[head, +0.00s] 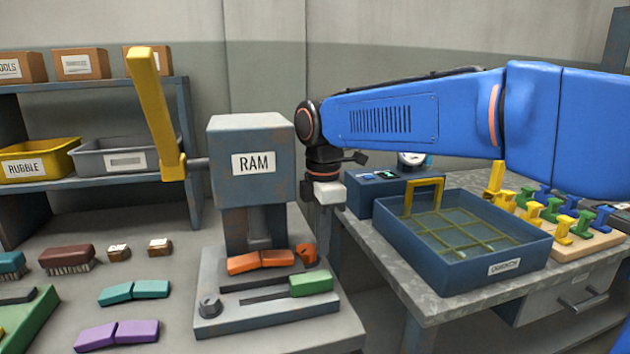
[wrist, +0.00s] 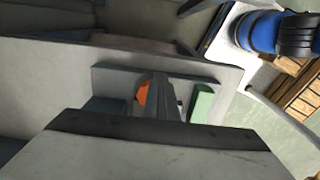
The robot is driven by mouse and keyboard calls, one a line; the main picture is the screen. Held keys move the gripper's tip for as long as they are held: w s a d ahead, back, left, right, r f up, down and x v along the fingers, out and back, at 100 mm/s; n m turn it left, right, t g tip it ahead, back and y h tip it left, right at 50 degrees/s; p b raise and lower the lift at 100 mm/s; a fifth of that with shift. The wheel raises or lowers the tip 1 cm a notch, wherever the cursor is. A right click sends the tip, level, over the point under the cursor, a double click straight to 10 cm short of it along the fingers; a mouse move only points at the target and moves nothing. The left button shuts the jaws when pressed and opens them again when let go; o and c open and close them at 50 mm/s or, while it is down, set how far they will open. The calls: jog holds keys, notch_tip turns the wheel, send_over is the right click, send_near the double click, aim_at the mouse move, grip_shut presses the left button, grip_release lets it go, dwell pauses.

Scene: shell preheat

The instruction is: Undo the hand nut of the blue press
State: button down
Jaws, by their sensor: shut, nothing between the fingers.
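The blue press (head: 225,150) is a blue-grey block marked RAM on a column and flat base, with a raised yellow lever at its left. Split orange dies (head: 262,261) lie on its base. An orange lobed knob (head: 306,253), which looks like the hand nut, sits at their right end; a green block (head: 311,284) lies in front of it. My gripper (head: 327,205) is above and to the right of the knob, beside the press head. In the wrist view my shut, empty fingers (wrist: 165,98) partly cover an orange part (wrist: 142,94); the green block (wrist: 202,102) is right of them.
A dark knob (head: 209,305) is at the base's front left. Teal dies (head: 134,292), purple dies (head: 117,335) and brushes lie on the left bench. A quench tank (head: 470,277) stands on the right bench by a rack of coloured pieces. Space above the press base front is clear.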

jog(key=shift+w, duration=0.7)
jog(key=shift+w+a, duration=0.4)
jog(key=shift+w, duration=0.2)
jog(key=shift+w+d, duration=0.15)
dwell(0.4)
jog(key=shift+w+d, duration=0.15)
notch_tip(320, 180, up, 6)
dwell(0.6)
jog(key=shift+s+d+f, duration=0.1)
jog(key=shift+s+f, duration=0.3)
jog(key=shift+f, duration=0.6)
jog(key=shift+s+d+f, duration=0.1)
jog(key=shift+s+f, duration=0.25)
jog(key=shift+f, duration=0.65)
jog(key=shift+s+f, duration=0.4)
jog(key=shift+f, duration=0.6)
